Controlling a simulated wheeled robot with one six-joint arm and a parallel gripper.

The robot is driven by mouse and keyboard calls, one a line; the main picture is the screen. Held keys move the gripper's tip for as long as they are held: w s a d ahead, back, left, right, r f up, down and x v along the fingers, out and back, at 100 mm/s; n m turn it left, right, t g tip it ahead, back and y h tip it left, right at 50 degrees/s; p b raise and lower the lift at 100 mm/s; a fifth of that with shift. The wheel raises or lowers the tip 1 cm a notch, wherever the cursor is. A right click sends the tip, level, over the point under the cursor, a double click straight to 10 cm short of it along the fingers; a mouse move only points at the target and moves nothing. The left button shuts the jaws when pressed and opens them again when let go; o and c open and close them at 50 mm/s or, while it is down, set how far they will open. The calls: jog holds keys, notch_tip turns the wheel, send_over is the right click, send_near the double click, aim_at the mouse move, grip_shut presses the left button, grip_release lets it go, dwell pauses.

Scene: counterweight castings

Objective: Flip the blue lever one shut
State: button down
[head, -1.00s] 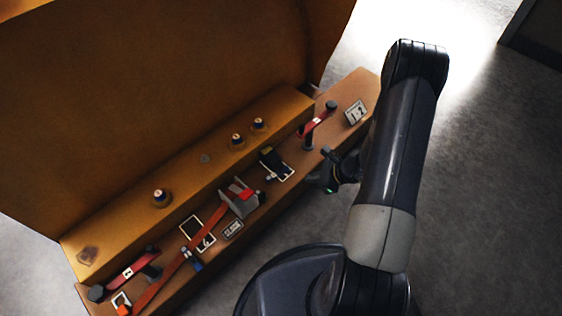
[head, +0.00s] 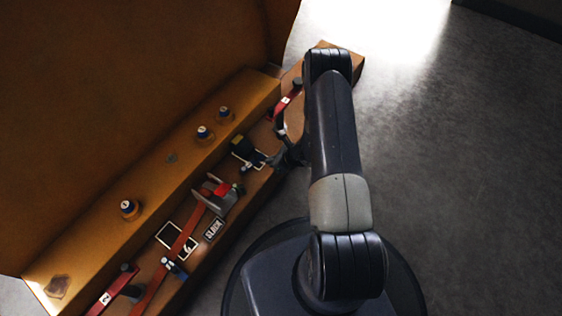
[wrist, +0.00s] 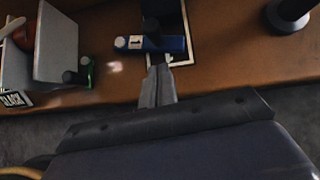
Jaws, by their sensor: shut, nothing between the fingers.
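The blue lever (wrist: 172,44) shows in the wrist view, lying crosswise over a dark, white-outlined slot, with a pale label on its left part and a grey round end. A black post stands up in front of its middle. My gripper (wrist: 157,72) is shut and empty, its fingertips just on the near side of the lever. Whether they touch it I cannot tell. In the head view my gripper (head: 279,159) is beside the white-outlined slot, partly hidden by my arm. The lever is too small and dark there to read clearly.
A grey bracket with a red part (head: 217,194) stands left of the gripper, with a SLACK plate (head: 214,229) below it. Red levers are at the right (head: 287,102) and lower left (head: 112,289). Several knobs (head: 203,132) line the upper ledge. A tall orange wall rises behind.

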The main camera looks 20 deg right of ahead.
aim_at(258, 157)
jog(key=shift+w+a+r, duration=0.2)
jog(key=shift+w+a, duration=0.85)
jog(key=shift+w, duration=0.2)
jog(key=shift+b, duration=0.3)
jog(key=shift+w+n+g+y+b, duration=0.3)
jog(key=shift+w+n, duration=0.2)
jog(key=shift+n, duration=0.1)
jog(key=shift+w+f+b, duration=0.15)
jog(key=shift+w+b, duration=0.05)
jog(key=shift+b, duration=0.1)
jog(key=shift+w, duration=0.25)
